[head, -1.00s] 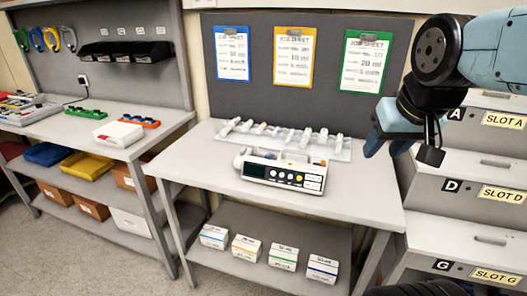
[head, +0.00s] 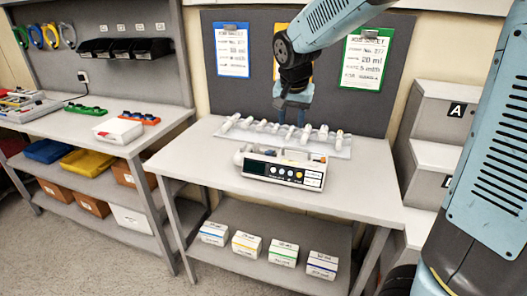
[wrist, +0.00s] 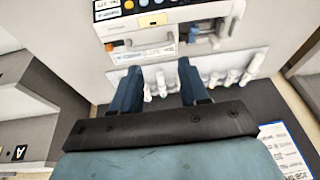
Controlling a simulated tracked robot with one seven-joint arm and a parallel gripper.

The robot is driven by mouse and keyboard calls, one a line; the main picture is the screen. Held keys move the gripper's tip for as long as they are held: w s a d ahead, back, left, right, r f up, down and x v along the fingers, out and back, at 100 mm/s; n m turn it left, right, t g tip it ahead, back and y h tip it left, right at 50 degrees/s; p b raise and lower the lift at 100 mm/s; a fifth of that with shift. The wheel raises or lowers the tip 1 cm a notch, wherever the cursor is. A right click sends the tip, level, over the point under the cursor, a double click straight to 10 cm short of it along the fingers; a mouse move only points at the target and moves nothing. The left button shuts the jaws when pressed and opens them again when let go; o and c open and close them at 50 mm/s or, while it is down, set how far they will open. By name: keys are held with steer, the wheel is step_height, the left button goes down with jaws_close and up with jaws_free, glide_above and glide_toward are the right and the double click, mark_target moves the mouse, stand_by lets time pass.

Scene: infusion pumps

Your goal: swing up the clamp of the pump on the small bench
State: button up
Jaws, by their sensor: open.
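The pump (head: 283,172) stands on the small bench (head: 180,165), its dark display and coloured buttons facing the front. In the wrist view the pump (wrist: 150,42) lies at the top, upside down, with a yellow label and an orange part on its upper side. A pale upright piece near its right end in that view may be the clamp (wrist: 222,36); I cannot tell its position surely. My gripper (head: 292,112) is above the back of the bench, behind and above the pump. In the wrist view my gripper (wrist: 160,78) is open and empty, its fingers apart from the pump.
Several syringes lie on a clear tray (head: 345,150) behind the pump, below my gripper. A dark board with job sheets (head: 233,52) rises behind. Grey slot units (head: 450,100) stand at the right, a longer bench (head: 60,125) at the left. The bench front is clear.

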steer(key=h, duration=0.1)
glide_toward(267, 152)
steer(key=s+d+v, duration=0.1)
steer(key=v, duration=0.4)
steer(key=a, duration=0.1)
steer(key=shift+m+t, duration=0.3)
steer(key=x, duration=1.4)
steer(key=shift+w+f, duration=0.1)
steer(key=shift+f, duration=0.1)
steer(key=shift+c, duration=0.2)
